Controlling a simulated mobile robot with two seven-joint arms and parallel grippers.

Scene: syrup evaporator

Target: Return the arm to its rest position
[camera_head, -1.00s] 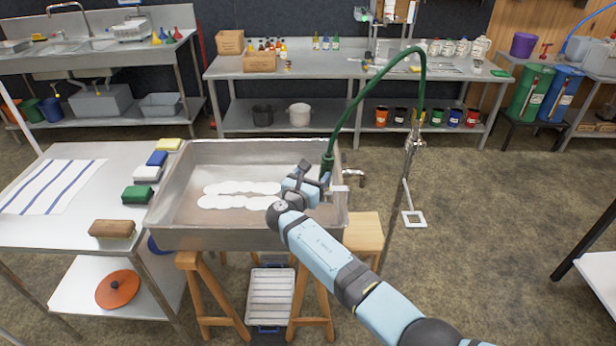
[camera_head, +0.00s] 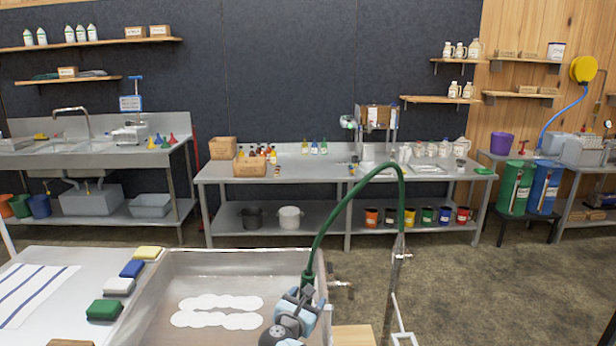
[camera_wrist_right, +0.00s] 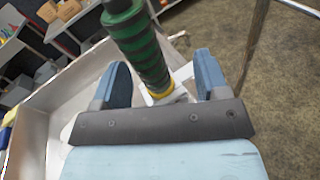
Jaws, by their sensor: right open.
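My right gripper (camera_head: 302,296) is at the right side of the metal evaporator pan (camera_head: 160,290), at the lower end of the green hose (camera_head: 322,226). In the right wrist view my right gripper (camera_wrist_right: 160,85) has its two blue fingers spread apart. The dark green ribbed hose end (camera_wrist_right: 138,45), with a yellow band, stands between and just beyond them; I cannot tell whether a finger touches it. Most of my right arm is below the head view. My left gripper is not in view.
White rounded patches (camera_head: 218,310) lie on the pan floor. Sponges and a brush edge line the table (camera_head: 60,265) at left. Open floor (camera_head: 470,280) lies to the right.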

